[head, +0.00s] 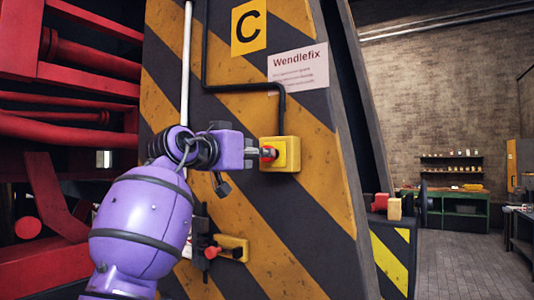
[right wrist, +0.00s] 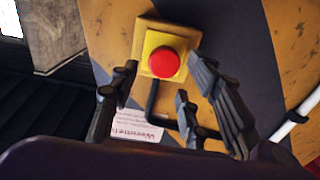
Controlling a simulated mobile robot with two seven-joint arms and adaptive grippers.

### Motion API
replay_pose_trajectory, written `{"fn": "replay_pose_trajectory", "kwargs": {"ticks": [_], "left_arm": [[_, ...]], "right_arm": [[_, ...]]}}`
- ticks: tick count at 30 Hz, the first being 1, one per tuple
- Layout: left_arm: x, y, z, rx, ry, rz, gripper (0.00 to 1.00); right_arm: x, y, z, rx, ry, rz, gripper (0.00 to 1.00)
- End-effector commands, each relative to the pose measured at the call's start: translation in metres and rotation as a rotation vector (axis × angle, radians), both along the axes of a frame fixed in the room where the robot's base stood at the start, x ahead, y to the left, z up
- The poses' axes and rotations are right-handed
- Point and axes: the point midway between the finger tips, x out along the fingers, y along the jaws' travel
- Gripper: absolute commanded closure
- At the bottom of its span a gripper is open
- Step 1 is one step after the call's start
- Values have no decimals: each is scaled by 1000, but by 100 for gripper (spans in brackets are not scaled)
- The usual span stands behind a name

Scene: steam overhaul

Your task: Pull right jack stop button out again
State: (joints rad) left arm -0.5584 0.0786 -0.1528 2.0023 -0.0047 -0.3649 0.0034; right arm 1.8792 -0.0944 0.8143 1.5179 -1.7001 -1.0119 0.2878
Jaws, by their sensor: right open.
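The stop button (right wrist: 164,62) is a round red cap on a yellow box (head: 287,154), fixed to the black-and-yellow striped column. In the head view, the red cap (head: 268,154) is partly hidden by my right gripper (head: 259,152), whose fingers reach it from the left. In the right wrist view, my right gripper (right wrist: 162,72) is open. Its fingers stand on either side of the cap, with a gap to it in that picture. I cannot tell whether the fingers touch the cap or how far it sticks out. My left gripper is not in view.
A black conduit (head: 282,98) runs down to the yellow box. A sign reading Wendlefix (head: 298,70) hangs above it. Below is a yellow bracket (head: 233,246) with a red knob. Red steel framing (head: 70,130) stands at left. Open floor (head: 455,260) lies at right.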

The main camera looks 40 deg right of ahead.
Motion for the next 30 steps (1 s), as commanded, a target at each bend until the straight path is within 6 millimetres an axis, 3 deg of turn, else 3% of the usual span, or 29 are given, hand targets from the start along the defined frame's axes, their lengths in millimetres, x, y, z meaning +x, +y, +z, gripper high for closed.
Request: {"fn": "replay_pose_trajectory", "kwargs": {"ticks": [3,9,19,28,30], "left_arm": [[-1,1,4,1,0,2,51],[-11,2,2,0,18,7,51],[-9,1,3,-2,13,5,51],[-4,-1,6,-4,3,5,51],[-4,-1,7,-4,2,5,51]], "right_arm": [[6,-19,3,1,-2,-1,57],[15,-38,2,-1,-1,1,57],[17,-42,0,-1,0,2,57],[17,-42,0,0,0,0,97],[17,-42,0,1,0,0,100]]}}
